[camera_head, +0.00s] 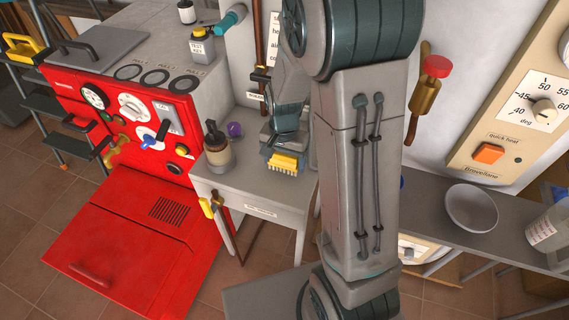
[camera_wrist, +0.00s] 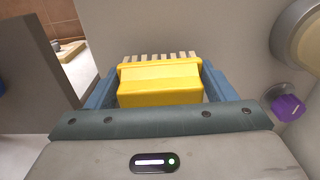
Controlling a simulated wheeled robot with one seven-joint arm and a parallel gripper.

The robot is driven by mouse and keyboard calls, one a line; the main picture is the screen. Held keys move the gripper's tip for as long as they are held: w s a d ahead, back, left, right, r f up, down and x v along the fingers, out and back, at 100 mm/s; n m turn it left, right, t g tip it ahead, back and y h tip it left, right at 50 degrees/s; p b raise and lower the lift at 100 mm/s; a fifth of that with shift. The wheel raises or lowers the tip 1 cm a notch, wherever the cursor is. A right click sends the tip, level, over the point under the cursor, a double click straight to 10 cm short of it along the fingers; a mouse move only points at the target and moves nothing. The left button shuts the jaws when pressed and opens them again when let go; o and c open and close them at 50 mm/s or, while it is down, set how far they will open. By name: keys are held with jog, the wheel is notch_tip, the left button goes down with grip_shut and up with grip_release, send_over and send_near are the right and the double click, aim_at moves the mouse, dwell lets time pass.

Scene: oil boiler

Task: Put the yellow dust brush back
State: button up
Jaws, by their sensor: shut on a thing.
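The yellow dust brush (camera_head: 284,162) is between the jaws of my gripper (camera_head: 280,150) in the head view, with its pale bristles pointing down. It is over the small grey table (camera_head: 235,187); whether the bristles touch the top I cannot tell. In the wrist view the brush's yellow body (camera_wrist: 160,82) sits between the two blue fingers of my gripper (camera_wrist: 155,85), with the bristles beyond it. My gripper is shut on the brush. No clear storage place for the brush can be made out.
A bench with a white bowl (camera_head: 471,208) is at right. My arm hides part of the wall.

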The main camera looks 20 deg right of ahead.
jog(key=shift+f, duration=1)
jog(key=shift+f, duration=0.15)
jog(key=o, duration=1)
jog(key=shift+c, duration=0.2)
